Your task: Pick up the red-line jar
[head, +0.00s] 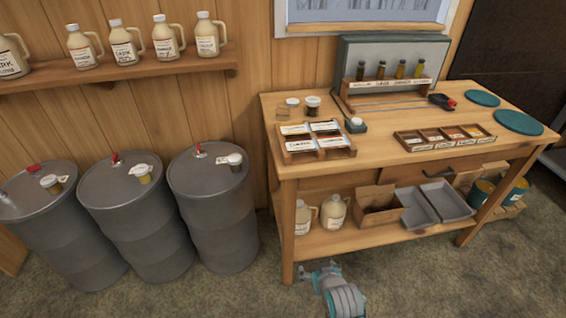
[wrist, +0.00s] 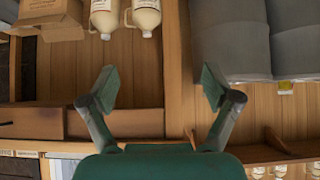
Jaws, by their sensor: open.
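Small jars stand on the three grey drums in the head view: one on the left drum (head: 52,184), one on the middle drum (head: 144,174), one on the right drum (head: 235,161). A dark jar (head: 312,105) and a paler one (head: 292,104) stand at the back left of the wooden table. I cannot make out a red line on any jar, so I cannot tell which is the red-line jar. My gripper (wrist: 159,86) is open and empty in the wrist view, its fingers wide apart. My arm shows low in front of the table in the head view, away from all the jars.
The wooden table (head: 375,165) holds a label tray (head: 320,155), a sample tray (head: 480,145), a bottle rack (head: 385,92) and teal discs (head: 518,123). Jugs (head: 333,213), a cardboard box (head: 380,212) and grey bins sit on its lower shelf. The floor in front is clear.

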